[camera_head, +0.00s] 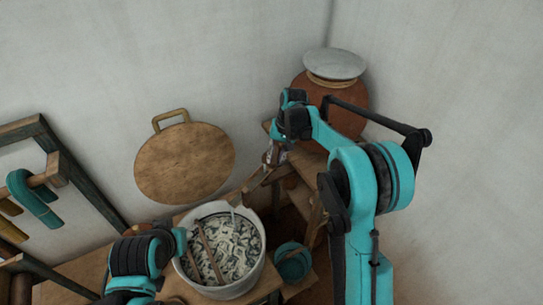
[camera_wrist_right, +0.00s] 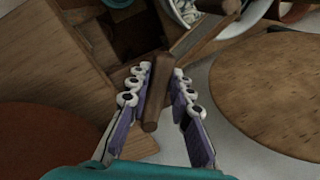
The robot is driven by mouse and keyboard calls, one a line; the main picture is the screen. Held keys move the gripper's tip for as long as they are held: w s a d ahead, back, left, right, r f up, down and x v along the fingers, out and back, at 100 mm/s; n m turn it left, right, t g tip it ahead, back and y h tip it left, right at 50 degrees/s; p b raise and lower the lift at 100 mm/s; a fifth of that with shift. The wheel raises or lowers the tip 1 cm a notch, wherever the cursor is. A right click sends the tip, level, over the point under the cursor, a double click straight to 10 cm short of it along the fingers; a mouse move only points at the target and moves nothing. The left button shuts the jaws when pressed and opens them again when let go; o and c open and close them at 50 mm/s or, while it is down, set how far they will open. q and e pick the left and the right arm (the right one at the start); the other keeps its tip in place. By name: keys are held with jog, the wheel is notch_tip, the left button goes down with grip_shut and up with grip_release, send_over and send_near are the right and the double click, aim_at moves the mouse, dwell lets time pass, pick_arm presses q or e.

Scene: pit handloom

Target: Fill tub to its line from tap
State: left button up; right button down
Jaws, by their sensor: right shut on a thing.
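A pale tub (camera_head: 255,273) stands at the bottom middle, holding whitish strands and brown sticks. Its rim also shows at the top of the right wrist view (camera_wrist_right: 250,20). No fill line can be made out. My right gripper (camera_head: 273,153) is beyond the tub, in front of the clay jar (camera_head: 350,97). In the wrist view its fingers (camera_wrist_right: 163,95) are shut on a brown wooden rod (camera_wrist_right: 153,105). I cannot tell whether the rod is part of the tap. My left arm comes in low beside the tub; its fingers are hidden.
A small teal bucket (camera_head: 293,264) sits right of the tub. A white lid or bowl (camera_head: 333,63) tops the jar. A round wooden board (camera_head: 185,163) rests against the wall. A dark rack (camera_head: 80,185) with teal yarn (camera_head: 33,198) stands at left.

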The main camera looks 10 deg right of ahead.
jog(key=shift+w+d+n+g+p, duration=0.1)
jog(key=shift+d+n+g+p, duration=0.1)
jog(key=shift+d+n, duration=0.75)
jog(key=shift+w+d+n+g+p, duration=0.2)
jog(key=shift+d+n, duration=0.4)
jog(key=shift+n, duration=0.7)
jog(key=shift+w+d+n+g+p, duration=0.1)
jog(key=shift+d+n+g, duration=0.1)
jog(key=shift+d+n, duration=0.75)
jog(key=shift+a+n, duration=0.15)
jog(key=shift+n, duration=0.15)
jog(key=c, duration=1.3)
grip_release()
jog(key=shift+c, duration=0.2)
jog(key=shift+r, duration=0.1)
jog(key=v, duration=1.1)
jog(key=shift+r, duration=0.4)
